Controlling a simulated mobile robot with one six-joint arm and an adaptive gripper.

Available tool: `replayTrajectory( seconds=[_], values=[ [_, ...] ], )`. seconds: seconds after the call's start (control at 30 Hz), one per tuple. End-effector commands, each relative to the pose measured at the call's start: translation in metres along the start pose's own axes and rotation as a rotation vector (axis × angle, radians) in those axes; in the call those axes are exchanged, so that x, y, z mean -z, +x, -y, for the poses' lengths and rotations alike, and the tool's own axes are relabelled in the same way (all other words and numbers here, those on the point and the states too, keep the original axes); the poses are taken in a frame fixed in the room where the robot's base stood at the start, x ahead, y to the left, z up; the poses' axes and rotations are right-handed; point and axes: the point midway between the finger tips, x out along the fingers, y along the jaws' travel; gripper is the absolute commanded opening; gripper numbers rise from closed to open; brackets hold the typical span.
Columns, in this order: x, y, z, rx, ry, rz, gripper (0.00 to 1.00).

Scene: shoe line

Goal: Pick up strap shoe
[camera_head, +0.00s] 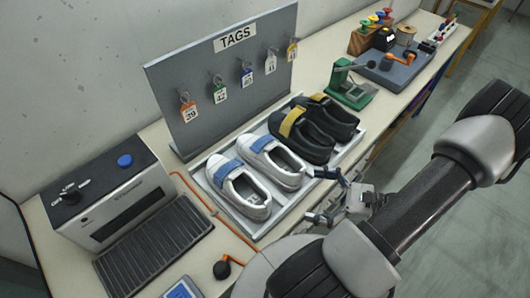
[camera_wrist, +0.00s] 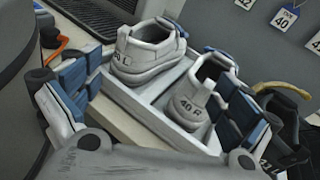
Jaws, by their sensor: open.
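A pair of white strap shoes with blue straps lies in the tray (camera_head: 270,228): a left-hand one (camera_head: 238,186) and one beside it (camera_head: 272,160). In the wrist view their heels read "40 L" (camera_wrist: 147,52) and "40 R" (camera_wrist: 192,97). A pair of black shoes with yellow straps (camera_head: 302,135) lies further back in the tray; one black heel (camera_wrist: 283,115) shows at the right of the wrist view. My gripper (camera_head: 322,195) is open and empty at the tray's right edge, facing the white heels. Its fingers spread to both sides in the wrist view, apart from the 40 L shoe.
A grey board (camera_head: 228,75) with hanging tags stands behind the tray. A black-topped machine (camera_head: 110,200) with a ribbed mat (camera_head: 155,248) is at left. A green press (camera_head: 352,88) and a grey tool board (camera_head: 400,68) stand further along the bench.

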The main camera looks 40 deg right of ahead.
Motion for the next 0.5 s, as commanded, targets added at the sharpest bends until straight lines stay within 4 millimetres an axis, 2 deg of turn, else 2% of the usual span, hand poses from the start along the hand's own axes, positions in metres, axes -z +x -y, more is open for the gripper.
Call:
replayTrajectory(
  seconds=[0.03,0.1,0.27,0.37,0.5],
  values=[
    [0.019,-0.013,0.000,0.114,0.051,0.033,0.97],
    [0.038,-0.028,0.002,0.242,0.095,0.067,0.97],
    [0.064,-0.048,0.001,0.423,0.152,0.113,0.97],
    [0.070,-0.050,0.002,0.462,0.164,0.123,0.97],
    [0.070,-0.033,0.010,0.463,0.166,0.125,0.97]
  ],
)
